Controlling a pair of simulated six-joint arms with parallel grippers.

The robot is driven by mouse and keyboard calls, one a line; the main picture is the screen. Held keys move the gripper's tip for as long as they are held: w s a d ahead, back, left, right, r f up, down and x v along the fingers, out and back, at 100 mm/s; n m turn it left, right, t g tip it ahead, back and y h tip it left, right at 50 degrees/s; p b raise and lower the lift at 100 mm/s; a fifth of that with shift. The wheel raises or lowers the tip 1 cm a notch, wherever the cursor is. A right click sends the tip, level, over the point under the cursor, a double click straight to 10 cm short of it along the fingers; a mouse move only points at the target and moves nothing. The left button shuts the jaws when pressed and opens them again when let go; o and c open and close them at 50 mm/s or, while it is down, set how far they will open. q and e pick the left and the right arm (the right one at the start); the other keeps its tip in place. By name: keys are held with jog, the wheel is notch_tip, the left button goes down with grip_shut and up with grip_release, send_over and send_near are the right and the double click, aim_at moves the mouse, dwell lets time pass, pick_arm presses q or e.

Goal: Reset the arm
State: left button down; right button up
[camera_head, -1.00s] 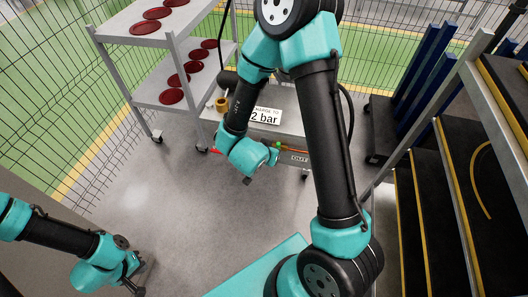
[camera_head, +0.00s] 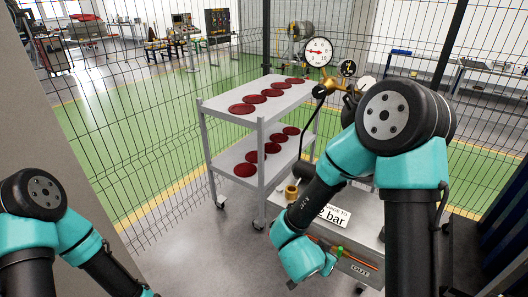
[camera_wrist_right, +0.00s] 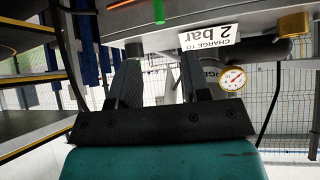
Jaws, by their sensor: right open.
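My right arm (camera_head: 405,165) reaches over the front of a grey cart (camera_head: 368,207) in the head view. Its wrist (camera_head: 300,258) hangs in front of the cart, and its fingers are hard to make out there. In the right wrist view my right gripper (camera_wrist_right: 160,62) is open, with nothing between its fingers. The cart edge and the "CHARGE TO 2 bar" sign (camera_wrist_right: 210,37) lie beyond the fingertips. My left arm (camera_head: 88,245) is at the lower left of the head view, and its gripper is out of the frame.
A two-shelf trolley (camera_head: 262,128) with several dark red discs stands left of the cart. A large gauge (camera_head: 318,51) rises behind the cart; a brass fitting (camera_head: 291,192) sits at its left end. A wire fence (camera_head: 130,130) closes the back. Clear floor (camera_head: 195,250) lies left.

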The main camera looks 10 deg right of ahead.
notch_tip(320, 180, down, 12)
jog(key=w+a+n+y, duration=0.2)
jog(key=n+y, duration=0.3)
jog(key=y, duration=0.1)
jog(key=s+a+f+n+g+y, duration=0.3)
jog(key=s+f+n+g+y, duration=0.1)
jog(key=f, duration=0.4)
jog(key=shift+s+a+f+n+y, duration=0.2)
jog(key=shift+s+n+y, duration=0.1)
jog(key=shift+s+y, duration=0.55)
jog(key=shift+d, duration=0.1)
